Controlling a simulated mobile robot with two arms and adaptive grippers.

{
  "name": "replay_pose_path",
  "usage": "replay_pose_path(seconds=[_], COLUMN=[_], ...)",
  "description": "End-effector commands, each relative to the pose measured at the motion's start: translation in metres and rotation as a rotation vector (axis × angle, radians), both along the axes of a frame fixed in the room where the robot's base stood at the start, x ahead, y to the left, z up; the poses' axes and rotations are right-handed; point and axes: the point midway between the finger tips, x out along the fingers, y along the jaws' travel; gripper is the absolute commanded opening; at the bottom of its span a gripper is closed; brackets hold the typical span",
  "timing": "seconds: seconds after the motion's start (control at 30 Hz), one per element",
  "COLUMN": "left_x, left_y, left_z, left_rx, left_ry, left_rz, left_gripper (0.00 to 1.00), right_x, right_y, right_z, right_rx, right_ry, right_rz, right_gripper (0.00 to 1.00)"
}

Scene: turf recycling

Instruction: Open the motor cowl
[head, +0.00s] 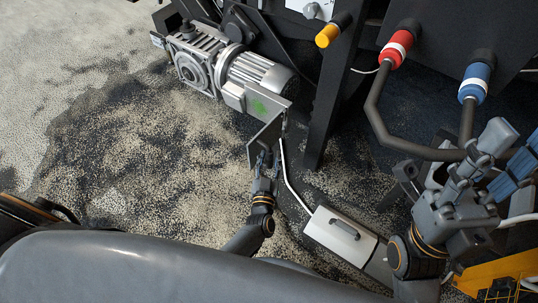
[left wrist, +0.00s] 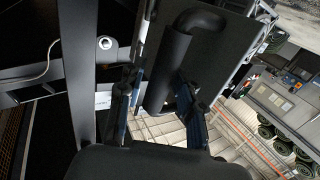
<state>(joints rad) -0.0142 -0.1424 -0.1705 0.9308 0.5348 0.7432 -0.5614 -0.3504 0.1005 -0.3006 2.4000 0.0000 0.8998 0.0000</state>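The silver ribbed motor (head: 255,75) sits at the upper middle of the head view. A grey angled cover (head: 272,130) with a green mark is at its near end; this looks like the motor cowl. My left gripper (head: 265,158) is just below the cover's lower edge; contact cannot be told. In the left wrist view my left gripper (left wrist: 162,112) has its fingers apart. A dark bent pipe or bar (left wrist: 172,70) shows between and beyond them; it does not look gripped. My right gripper (head: 480,150) is at the right, and its finger opening is unclear.
A white box (head: 340,237) with a dark handle lies on the gravel, near a thin white rod. A dark post (head: 330,95) stands right of the motor. Red (head: 397,48) and blue (head: 474,84) couplings with bent pipes are at the upper right. Open gravel lies left.

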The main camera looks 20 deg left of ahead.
Motion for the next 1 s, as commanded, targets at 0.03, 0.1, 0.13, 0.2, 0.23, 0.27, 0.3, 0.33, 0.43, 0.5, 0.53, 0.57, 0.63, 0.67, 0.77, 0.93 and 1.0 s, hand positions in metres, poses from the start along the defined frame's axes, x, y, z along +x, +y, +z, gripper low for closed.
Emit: replay_pose_path(seconds=[0.03,0.1,0.13,0.2,0.23,0.27,0.3,0.33,0.43,0.5,0.53,0.57,0.63,0.67,0.77,0.93,1.0], left_x=[0.002,0.003,0.003,0.004,0.004,0.004,0.003,0.002,-0.006,-0.017,-0.022,-0.027,-0.039,-0.044,-0.058,-0.070,-0.072], left_y=[0.000,0.001,0.001,0.001,0.001,0.001,0.001,0.001,-0.001,-0.002,-0.003,-0.004,-0.007,-0.008,-0.011,-0.013,-0.013], left_z=[0.002,0.003,0.004,0.004,0.004,0.004,0.004,0.004,0.004,0.003,0.003,0.004,0.003,0.003,0.003,0.004,0.004], left_rx=[0.000,0.000,0.000,0.000,0.000,0.000,0.000,0.000,-0.001,-0.002,-0.002,-0.001,-0.001,-0.001,-0.002,-0.001,-0.001], left_ry=[-0.006,-0.007,-0.008,-0.009,-0.009,-0.010,-0.010,-0.010,-0.008,-0.007,-0.007,-0.007,-0.006,-0.005,-0.007,-0.008,-0.008], left_rz=[0.001,0.002,0.002,0.002,0.002,0.002,0.002,0.002,0.002,0.003,0.003,0.003,0.002,0.002,0.002,0.002,0.002], left_gripper=[0.45,0.45,0.45,0.45,0.45,0.45,0.45,0.45,0.45,0.45,0.45,0.45,0.45,0.45,0.45,0.45,0.45], right_x=[0.000,0.000,0.000,0.000,0.000,0.000,0.000,0.000,0.000,0.000,0.000,0.000,0.000,0.000,0.000,0.000,0.000], right_y=[0.000,0.000,0.000,0.000,0.000,0.000,-0.001,-0.001,-0.001,-0.001,-0.001,0.000,0.000,0.000,0.000,0.000,0.000], right_z=[0.000,0.000,0.000,0.000,0.000,0.000,0.001,0.001,0.001,0.001,0.001,0.000,0.000,0.000,0.000,0.000,0.000], right_rx=[0.000,0.000,0.000,0.000,0.000,0.001,0.002,0.003,0.002,0.001,0.001,0.001,0.001,0.001,0.000,0.000,0.000], right_ry=[0.000,-0.001,-0.001,-0.001,-0.001,-0.002,-0.005,-0.004,-0.004,-0.003,-0.003,-0.002,-0.002,-0.002,-0.001,-0.001,-0.001], right_rz=[0.000,0.000,0.000,0.000,0.000,-0.001,-0.002,-0.002,-0.002,-0.002,-0.002,-0.001,-0.001,-0.001,-0.001,-0.001,-0.001], right_gripper=[0.40,0.40,0.40,0.40,0.40,0.40,0.40,0.40,0.40,0.40,0.40,0.40,0.40,0.40,0.40,0.40,0.40])
